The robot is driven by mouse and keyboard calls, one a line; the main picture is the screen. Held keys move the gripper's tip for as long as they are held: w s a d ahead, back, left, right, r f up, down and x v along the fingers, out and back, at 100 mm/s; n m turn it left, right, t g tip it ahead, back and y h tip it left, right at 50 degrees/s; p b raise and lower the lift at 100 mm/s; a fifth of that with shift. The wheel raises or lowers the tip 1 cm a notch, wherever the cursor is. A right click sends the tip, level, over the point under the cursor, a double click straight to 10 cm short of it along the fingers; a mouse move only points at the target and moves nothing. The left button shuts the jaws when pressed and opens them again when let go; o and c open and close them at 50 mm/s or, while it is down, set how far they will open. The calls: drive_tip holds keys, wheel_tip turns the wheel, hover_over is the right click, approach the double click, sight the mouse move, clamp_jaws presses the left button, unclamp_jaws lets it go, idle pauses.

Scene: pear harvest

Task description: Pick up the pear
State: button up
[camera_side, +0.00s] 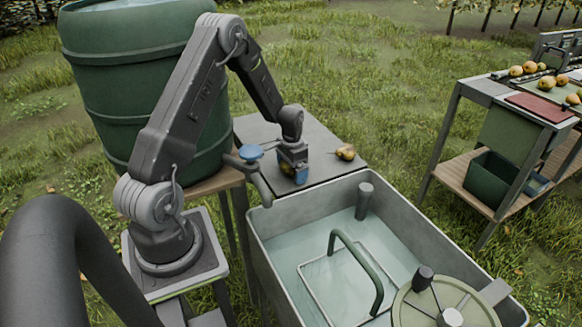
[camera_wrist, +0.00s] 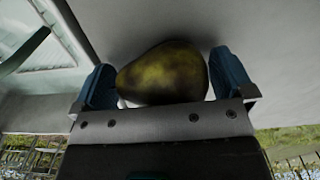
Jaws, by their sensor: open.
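In the wrist view a greenish-brown pear (camera_wrist: 163,73) lies on the grey table between the two blue fingers of my gripper (camera_wrist: 170,85). The fingers are apart, one on each side of the pear; I cannot tell whether either touches it. In the side view my gripper (camera_side: 294,172) is low over the grey table beside the basin. Only a small yellowish part of this pear (camera_side: 287,169) shows there, mostly hidden by the gripper. A second, yellow-brown pear (camera_side: 346,152) lies on the same table to the right of my gripper.
A metal basin of water (camera_side: 256,240) with a green-handled wire frame (camera_side: 370,262) stands in front of the table. A blue-handled tap (camera_side: 251,153) is just left of my gripper. A green barrel (camera_side: 100,100) stands behind my arm. A bench (camera_side: 490,88) with several pears is at right.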

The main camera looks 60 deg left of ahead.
drive_tip(key=c, duration=0.8)
drive_tip(key=shift+c, duration=0.2)
